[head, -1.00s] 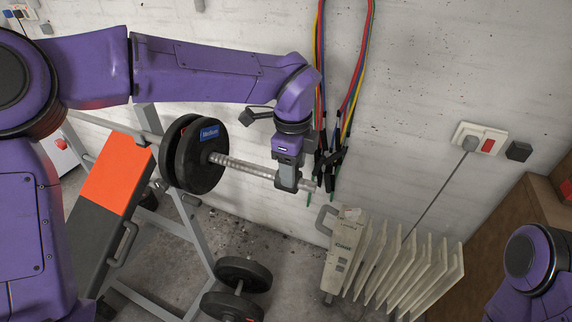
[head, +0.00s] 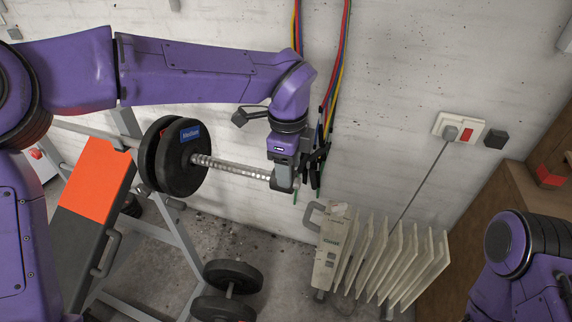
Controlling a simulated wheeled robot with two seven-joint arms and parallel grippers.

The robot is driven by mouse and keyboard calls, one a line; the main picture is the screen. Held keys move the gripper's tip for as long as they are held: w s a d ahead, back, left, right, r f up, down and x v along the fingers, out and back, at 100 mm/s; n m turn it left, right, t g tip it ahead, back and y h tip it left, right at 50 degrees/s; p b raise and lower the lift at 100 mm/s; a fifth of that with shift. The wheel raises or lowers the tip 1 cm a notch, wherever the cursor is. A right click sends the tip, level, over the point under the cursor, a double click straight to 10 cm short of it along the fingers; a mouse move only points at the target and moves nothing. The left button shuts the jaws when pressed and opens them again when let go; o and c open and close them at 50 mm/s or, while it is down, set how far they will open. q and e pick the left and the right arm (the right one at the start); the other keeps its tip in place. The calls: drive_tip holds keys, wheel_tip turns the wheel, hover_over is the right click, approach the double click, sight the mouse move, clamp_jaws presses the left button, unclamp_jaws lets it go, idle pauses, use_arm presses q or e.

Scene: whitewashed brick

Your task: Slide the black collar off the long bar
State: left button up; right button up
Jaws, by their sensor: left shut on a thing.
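The long bar (head: 230,169) is a ridged metal bar that runs out to the right from the black weight plates (head: 187,157), one with a blue label. My left gripper (head: 284,182) is at the bar's outer end, shut, with its jaws pointing down. The black collar is mostly hidden between its fingers and cannot be made out clearly. No bar end shows beyond the gripper, so I cannot tell whether the collar still surrounds the tip. My right gripper is out of view; only part of the right arm shows at lower right.
Coloured cables (head: 333,75) hang on the wall just behind the left gripper. A white oil radiator (head: 385,258) stands on the floor below right. An orange and black bench pad (head: 98,183) and rack are at left. Dumbbells (head: 233,274) lie below.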

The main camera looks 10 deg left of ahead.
use_arm(q)
drive_tip(key=shift+s+d+b, duration=0.2)
drive_tip(key=shift+d+b, duration=0.2)
drive_tip(key=shift+d, duration=1.85)
drive_tip(key=d, duration=0.4)
drive_tip(key=shift+s+d, duration=0.15)
drive_tip(key=shift+d, duration=0.05)
drive_tip(key=shift+r, duration=0.1)
drive_tip(key=shift+r+p, duration=1.35)
drive_tip(key=shift+r, duration=1.1)
